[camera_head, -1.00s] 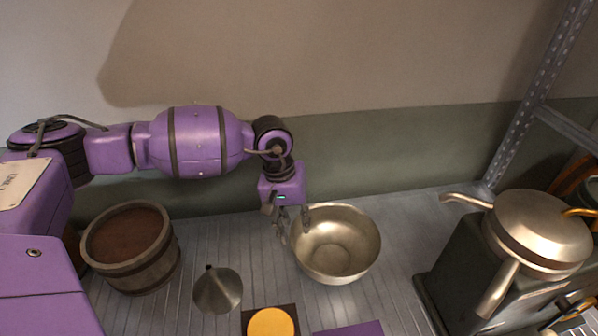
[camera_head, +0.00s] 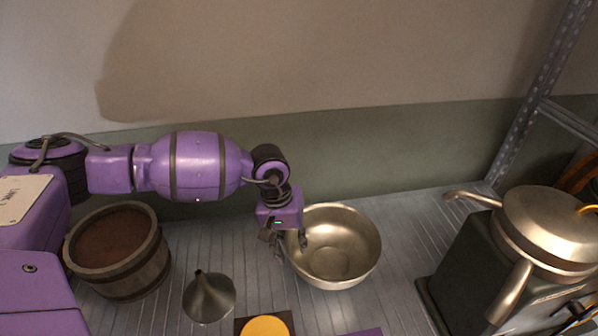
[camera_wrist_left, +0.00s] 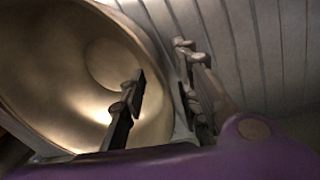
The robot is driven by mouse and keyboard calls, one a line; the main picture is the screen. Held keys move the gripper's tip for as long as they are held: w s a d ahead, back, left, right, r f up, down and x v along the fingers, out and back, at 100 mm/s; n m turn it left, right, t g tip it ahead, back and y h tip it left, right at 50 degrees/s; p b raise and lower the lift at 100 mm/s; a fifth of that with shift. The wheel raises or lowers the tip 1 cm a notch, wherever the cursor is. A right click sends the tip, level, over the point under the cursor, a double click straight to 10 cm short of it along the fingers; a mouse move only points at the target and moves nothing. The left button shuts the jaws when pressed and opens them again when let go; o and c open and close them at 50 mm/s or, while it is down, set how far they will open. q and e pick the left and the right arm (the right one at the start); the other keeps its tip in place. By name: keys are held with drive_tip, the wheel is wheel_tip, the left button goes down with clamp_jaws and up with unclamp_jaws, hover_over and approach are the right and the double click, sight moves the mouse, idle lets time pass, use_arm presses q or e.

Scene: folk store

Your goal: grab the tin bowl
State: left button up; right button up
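The tin bowl (camera_head: 337,262) stands upright on the grey ribbed counter, right of centre in the head view. It fills the left of the left wrist view (camera_wrist_left: 55,70). My left gripper (camera_head: 288,248) is at the bowl's left rim, pointing down. In the left wrist view its fingers (camera_wrist_left: 160,62) are apart, one over the inside of the bowl and the other outside the wall, with the rim between them. I cannot tell whether either finger touches the bowl. My right gripper is not in view.
A wooden barrel (camera_head: 125,275) and a metal funnel (camera_head: 209,297) stand left of the bowl. A yellow disc (camera_head: 265,328) lies at the front. A dark block with a metal kettle-like vessel (camera_head: 550,225) is at the right. The counter between bowl and block is clear.

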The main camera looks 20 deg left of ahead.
use_arm(q)
drive_tip(key=shift+w+r, duration=0.1)
drive_tip(key=shift+r, duration=0.05)
drive_tip(key=c, duration=0.7)
clamp_jaws()
